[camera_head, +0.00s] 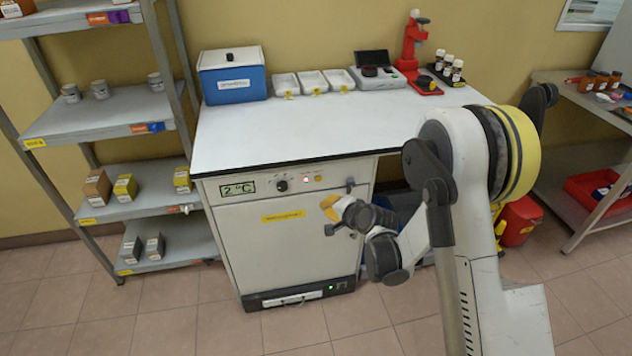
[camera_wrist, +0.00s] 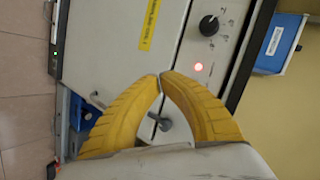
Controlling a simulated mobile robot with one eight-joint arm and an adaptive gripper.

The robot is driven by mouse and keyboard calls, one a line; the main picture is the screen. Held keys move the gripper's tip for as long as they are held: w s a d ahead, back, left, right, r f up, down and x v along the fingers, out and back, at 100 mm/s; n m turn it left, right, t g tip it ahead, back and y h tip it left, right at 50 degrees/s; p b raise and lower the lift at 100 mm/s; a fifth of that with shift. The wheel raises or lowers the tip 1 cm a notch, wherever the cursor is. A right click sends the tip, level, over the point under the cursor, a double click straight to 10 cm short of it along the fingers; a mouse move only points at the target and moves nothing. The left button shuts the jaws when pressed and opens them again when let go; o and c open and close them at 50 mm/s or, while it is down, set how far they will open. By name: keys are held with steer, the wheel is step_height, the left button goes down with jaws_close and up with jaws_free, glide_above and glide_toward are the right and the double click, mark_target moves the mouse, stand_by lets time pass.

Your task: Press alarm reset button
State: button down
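The white cabinet (camera_head: 285,245) under the bench has a control strip along its top with a "2 °C" display (camera_head: 238,189) and a black knob (camera_head: 281,185). In the head view my gripper (camera_head: 329,206) is in front of the cabinet, just below and right of the lit spot.
A dark handle (camera_head: 350,186) sticks out at the strip's right end. The white worktop (camera_head: 310,128) overhangs the strip; a blue box (camera_head: 232,78) and white trays (camera_head: 312,82) stand on it. A shelf rack (camera_head: 100,112) stands left. The floor in front is clear.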

steer(key=shift+f, duration=0.15)
glide_toward(315, 185)
steer(key=shift+s+f+x, duration=0.15)
steer(key=shift+f+x, duration=0.05)
steer(key=shift+x, duration=1.2)
steer(key=shift+s+f+x, duration=0.15)
steer(key=shift+x, duration=1.2)
steer(key=shift+w, duration=0.15)
steer(key=shift+w+a, duration=0.15)
steer(key=shift+w, duration=0.15)
steer(key=shift+w+a, duration=0.1)
steer(key=shift+w, duration=0.25)
steer(key=shift+s, duration=0.1)
stand_by(0.3)
steer(key=shift+s+d, duration=0.25)
steer(key=shift+s, duration=0.45)
